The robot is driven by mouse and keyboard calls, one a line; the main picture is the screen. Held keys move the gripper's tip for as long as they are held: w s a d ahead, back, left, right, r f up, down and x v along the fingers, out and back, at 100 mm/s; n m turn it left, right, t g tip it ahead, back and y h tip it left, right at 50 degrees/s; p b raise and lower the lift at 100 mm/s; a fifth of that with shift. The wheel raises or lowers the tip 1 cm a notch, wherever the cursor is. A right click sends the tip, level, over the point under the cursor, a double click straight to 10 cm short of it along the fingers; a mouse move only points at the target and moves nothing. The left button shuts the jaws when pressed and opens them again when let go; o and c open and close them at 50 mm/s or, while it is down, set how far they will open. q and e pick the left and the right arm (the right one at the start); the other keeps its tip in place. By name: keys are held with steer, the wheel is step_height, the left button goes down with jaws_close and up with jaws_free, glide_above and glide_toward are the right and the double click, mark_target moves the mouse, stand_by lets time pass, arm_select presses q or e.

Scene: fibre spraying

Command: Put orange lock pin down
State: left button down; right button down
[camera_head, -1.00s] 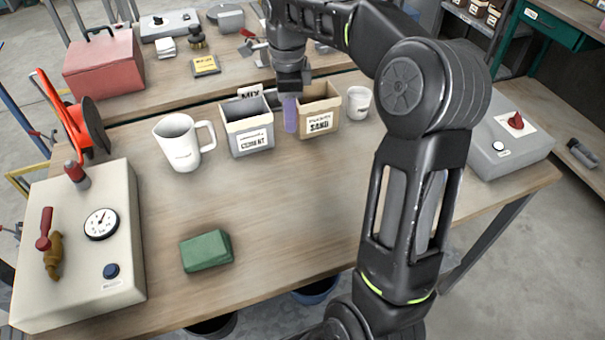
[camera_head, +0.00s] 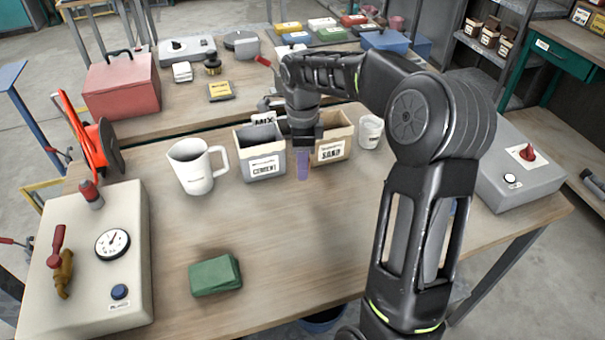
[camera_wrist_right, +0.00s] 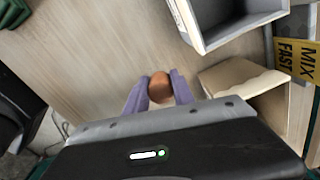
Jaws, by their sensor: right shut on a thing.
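My right gripper (camera_head: 303,176) points down just in front of the gap between the cement bin and the sand bin, low over the wooden table (camera_head: 330,230). Its purple fingers also show in the right wrist view (camera_wrist_right: 160,88). They are shut on a rounded orange-brown thing (camera_wrist_right: 160,86), which looks like the end of the orange lock pin. The rest of the pin is hidden by the fingers and gripper body. I cannot tell whether it touches the table. My left gripper is not in view.
The grey cement bin (camera_head: 261,166) and cardboard sand bin (camera_head: 331,153) stand close to the gripper. A white jug (camera_head: 193,170) is at left and a white cup (camera_head: 370,132) at right. A green block (camera_head: 214,276) lies in front. The middle of the table is clear.

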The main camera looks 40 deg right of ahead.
steer(key=shift+f+p, duration=0.3)
steer(key=shift+f, duration=1.55)
steer(key=shift+f, duration=0.1)
steer(key=shift+f, duration=0.15)
steer(key=c, duration=1.1)
jaws_free()
steer(key=shift+r, duration=0.2)
step_height(320, 180, up, 12)
steer(key=shift+r+b, duration=0.1)
steer(key=shift+b, duration=0.3)
